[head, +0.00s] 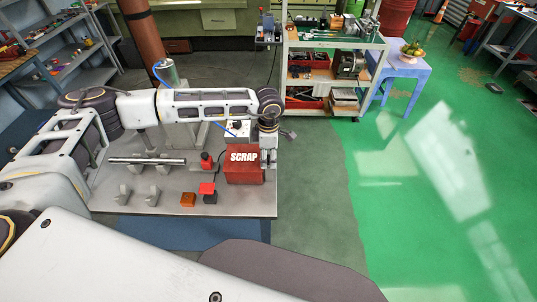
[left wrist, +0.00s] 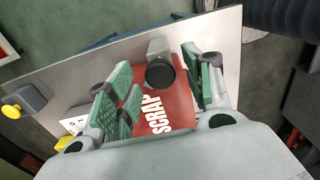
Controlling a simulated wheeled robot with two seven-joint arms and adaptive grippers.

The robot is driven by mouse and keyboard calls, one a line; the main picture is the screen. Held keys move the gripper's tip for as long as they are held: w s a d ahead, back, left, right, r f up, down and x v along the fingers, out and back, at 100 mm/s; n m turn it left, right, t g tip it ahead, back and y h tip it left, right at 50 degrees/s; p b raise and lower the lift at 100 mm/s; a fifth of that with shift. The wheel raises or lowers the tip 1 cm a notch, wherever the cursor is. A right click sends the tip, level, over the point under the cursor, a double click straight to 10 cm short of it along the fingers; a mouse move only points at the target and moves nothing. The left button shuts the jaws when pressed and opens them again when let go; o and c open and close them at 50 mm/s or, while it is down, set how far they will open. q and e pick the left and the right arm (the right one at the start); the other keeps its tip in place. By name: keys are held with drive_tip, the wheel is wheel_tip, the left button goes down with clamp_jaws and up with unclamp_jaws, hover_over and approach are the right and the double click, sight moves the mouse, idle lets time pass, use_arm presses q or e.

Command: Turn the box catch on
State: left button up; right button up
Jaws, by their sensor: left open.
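My left gripper (head: 268,150) points down at the right edge of the steel table, beside the red SCRAP box (head: 244,167). In the left wrist view its green-padded fingers (left wrist: 166,92) are spread. A grey block with a round dark knob (left wrist: 160,73) shows between them, over the SCRAP box (left wrist: 180,105). No contact with the knob is clear. I cannot tell for sure which part is the box catch. A pale box with controls (head: 238,130) stands behind the SCRAP box, partly hidden by my arm. My right gripper is not in view.
The steel table (head: 130,203) also carries a metal bar (head: 147,160) on holders, a red knob (head: 206,160), an orange block (head: 188,200) and a red-topped block (head: 208,192). A shelf cart (head: 330,90) stands behind. Green floor on the right is mostly clear.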

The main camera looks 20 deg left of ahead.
use_arm(q)
drive_tip(key=shift+f, duration=0.1)
drive_tip(key=c, duration=1.1)
drive_tip(key=shift+o, duration=0.2)
